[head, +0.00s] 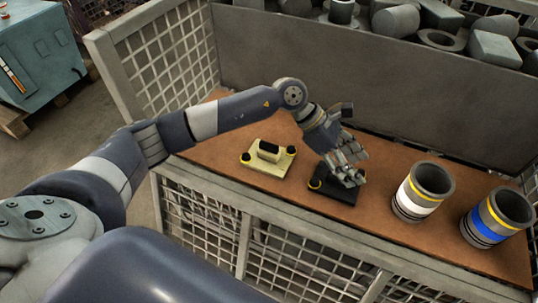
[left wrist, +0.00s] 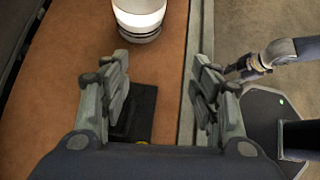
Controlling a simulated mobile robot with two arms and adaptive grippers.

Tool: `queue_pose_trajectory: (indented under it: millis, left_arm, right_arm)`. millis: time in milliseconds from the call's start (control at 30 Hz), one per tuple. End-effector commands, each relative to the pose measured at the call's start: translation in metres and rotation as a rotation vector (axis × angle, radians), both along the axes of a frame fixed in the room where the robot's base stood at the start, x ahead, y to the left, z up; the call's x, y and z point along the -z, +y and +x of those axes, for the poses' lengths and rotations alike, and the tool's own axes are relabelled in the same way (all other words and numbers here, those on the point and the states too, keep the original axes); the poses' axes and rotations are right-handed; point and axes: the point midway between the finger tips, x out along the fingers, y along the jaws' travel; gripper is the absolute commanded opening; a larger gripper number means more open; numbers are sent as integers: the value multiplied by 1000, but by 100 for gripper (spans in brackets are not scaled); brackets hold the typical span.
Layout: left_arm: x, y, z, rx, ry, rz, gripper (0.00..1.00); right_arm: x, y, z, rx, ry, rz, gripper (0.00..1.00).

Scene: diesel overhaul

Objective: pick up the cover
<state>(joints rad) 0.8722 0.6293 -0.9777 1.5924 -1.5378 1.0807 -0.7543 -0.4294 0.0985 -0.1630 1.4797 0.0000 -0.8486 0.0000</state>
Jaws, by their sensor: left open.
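A black cover (head: 335,190) with yellow-ringed knobs lies flat on the brown bench top. It also shows in the left wrist view (left wrist: 143,108), between and below the fingers. A cream cover (head: 268,158) with a black handle block and yellow-ringed knobs lies to its left. My left gripper (head: 350,176) is open right above the black cover and hides part of it. Its fingers (left wrist: 160,92) stand apart on either side of the cover; I cannot tell whether they touch it. My right gripper (left wrist: 240,70) seems to show small at the right; its jaws are unclear.
A white-and-yellow banded cylinder (head: 423,192) and a blue-and-yellow banded cylinder (head: 497,217) stand on the bench (head: 385,222) to the right. Behind is a grey panel (head: 300,60) with metal parts beyond it. A mesh side wall (head: 165,55) closes the left end.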

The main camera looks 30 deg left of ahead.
Motion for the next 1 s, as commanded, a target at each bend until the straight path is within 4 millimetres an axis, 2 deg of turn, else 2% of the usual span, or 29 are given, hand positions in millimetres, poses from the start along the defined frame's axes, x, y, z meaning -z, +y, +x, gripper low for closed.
queue_pose_trajectory:
  millis: [33, 100, 200, 300, 400, 500, 600, 900, 1000]
  left_arm:
    - [7, 29, 10, 22, -23, 117, 57]
    - [17, 71, 19, 57, -36, 280, 57]
    - [20, 130, 29, 86, -33, 484, 57]
    - [16, 181, 35, 100, -14, 646, 57]
    - [9, 216, 36, 105, 11, 754, 57]
    - [5, 236, 36, 107, 26, 813, 57]
    - [8, 243, 36, 108, 35, 836, 57]
    - [53, 243, 35, 108, 38, 836, 57]
    - [60, 243, 35, 108, 35, 834, 57]
  right_arm:
    - [0, 0, 0, 0, 0, 0, 40]
    - [0, 0, 0, 0, 0, 0, 40]
    - [0, 0, 0, 0, 0, 0, 40]
    - [0, 0, 0, 0, 0, 0, 40]
    - [0, 0, 0, 0, 0, 0, 40]
    - [0, 0, 0, 0, 0, 0, 40]
    - [-1, 0, 1, 0, -1, 0, 40]
    - [-11, 1, 8, 2, -9, 1, 40]
    - [-13, 1, 9, 2, -10, 1, 40]
